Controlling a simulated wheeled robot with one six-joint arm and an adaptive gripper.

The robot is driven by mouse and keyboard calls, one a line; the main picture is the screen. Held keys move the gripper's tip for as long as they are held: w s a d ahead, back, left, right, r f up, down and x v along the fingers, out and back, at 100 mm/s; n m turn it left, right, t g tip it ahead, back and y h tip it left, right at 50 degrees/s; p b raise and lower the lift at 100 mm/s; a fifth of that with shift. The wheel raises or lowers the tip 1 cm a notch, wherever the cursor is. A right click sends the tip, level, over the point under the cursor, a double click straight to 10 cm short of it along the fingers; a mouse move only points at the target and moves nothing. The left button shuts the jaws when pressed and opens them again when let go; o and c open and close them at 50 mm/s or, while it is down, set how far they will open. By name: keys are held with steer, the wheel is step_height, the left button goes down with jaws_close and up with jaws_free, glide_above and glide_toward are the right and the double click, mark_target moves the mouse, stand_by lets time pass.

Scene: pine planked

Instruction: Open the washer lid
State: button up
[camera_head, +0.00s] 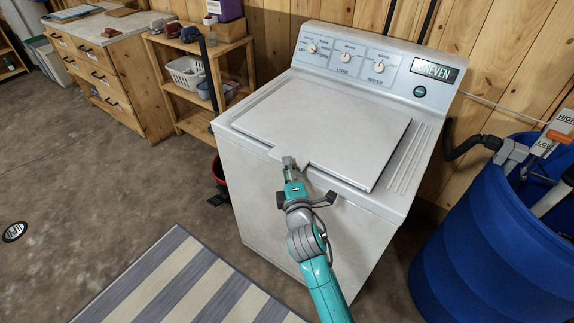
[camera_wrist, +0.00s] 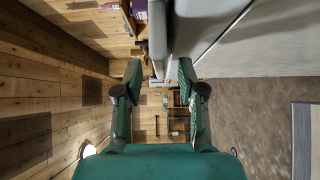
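The white washer (camera_head: 290,215) stands against the wall. Its lid (camera_head: 325,120) lies down over the top, with a dark line along its front and right edges. My gripper (camera_head: 289,162) is at the front edge of the lid, near a notch there. In the wrist view my gripper (camera_wrist: 160,75) shows two green fingers spread apart with a gap between them. The washer also fills the upper right of the wrist view (camera_wrist: 255,45). Whether a fingertip touches the lid I cannot tell.
The control panel (camera_head: 370,63) rises behind the lid. A blue barrel (camera_head: 490,240) with pipes stands close on the right. A wooden shelf (camera_head: 195,80) and drawer cabinet (camera_head: 105,70) stand left. A striped rug (camera_head: 185,285) lies in front on open floor.

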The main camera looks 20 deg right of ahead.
steer(key=shift+w+d, duration=0.1)
steer(key=shift+w, duration=0.8)
jaws_close()
